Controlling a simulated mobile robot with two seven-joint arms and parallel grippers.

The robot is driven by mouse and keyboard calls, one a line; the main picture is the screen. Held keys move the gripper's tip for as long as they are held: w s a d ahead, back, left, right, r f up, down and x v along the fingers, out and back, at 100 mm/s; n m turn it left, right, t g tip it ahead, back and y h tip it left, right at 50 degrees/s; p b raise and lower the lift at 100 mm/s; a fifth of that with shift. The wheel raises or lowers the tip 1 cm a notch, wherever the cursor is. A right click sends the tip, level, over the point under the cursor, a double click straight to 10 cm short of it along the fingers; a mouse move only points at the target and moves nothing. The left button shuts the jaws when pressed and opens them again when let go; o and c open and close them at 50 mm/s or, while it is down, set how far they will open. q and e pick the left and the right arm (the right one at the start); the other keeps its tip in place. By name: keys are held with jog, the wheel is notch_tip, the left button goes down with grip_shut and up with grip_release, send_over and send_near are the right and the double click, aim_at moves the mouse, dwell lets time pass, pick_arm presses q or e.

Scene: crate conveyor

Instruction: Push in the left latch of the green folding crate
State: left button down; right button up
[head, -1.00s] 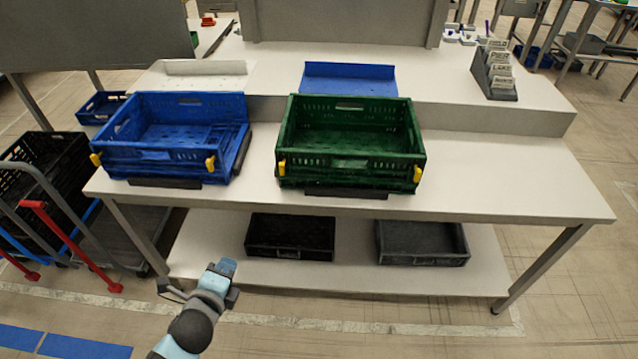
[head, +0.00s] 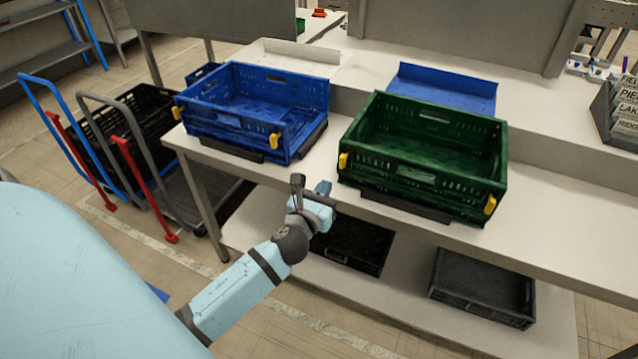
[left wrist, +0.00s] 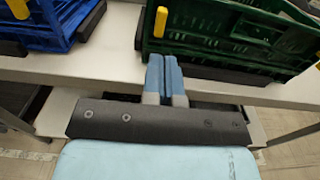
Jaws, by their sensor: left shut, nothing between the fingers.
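The green folding crate (head: 418,150) stands open on the white table, right of centre in the head view. Its left latch, a yellow tab (head: 343,161), sits at the front left corner; it also shows in the left wrist view (left wrist: 160,22). A second yellow latch (head: 490,205) is at the front right corner. My left gripper (head: 322,188) is shut and empty, in front of the table edge. In the left wrist view its blue fingers (left wrist: 164,78) lie together, below the left latch in the picture and apart from it. My right gripper is not in view.
A blue crate (head: 250,140) with yellow latches stands left of the green one, with a gap of bare table between. Dark trays (head: 483,290) lie on the lower shelf.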

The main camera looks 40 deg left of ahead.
aim_at(341, 163)
pick_arm(q)
jog(key=x, duration=0.6)
jog(key=shift+w, duration=0.55)
jog(key=shift+w+a, duration=0.1)
jog(key=shift+w, duration=0.2)
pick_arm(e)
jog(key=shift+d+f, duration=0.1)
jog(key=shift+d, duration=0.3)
pick_arm(q)
jog(key=shift+w, duration=0.1)
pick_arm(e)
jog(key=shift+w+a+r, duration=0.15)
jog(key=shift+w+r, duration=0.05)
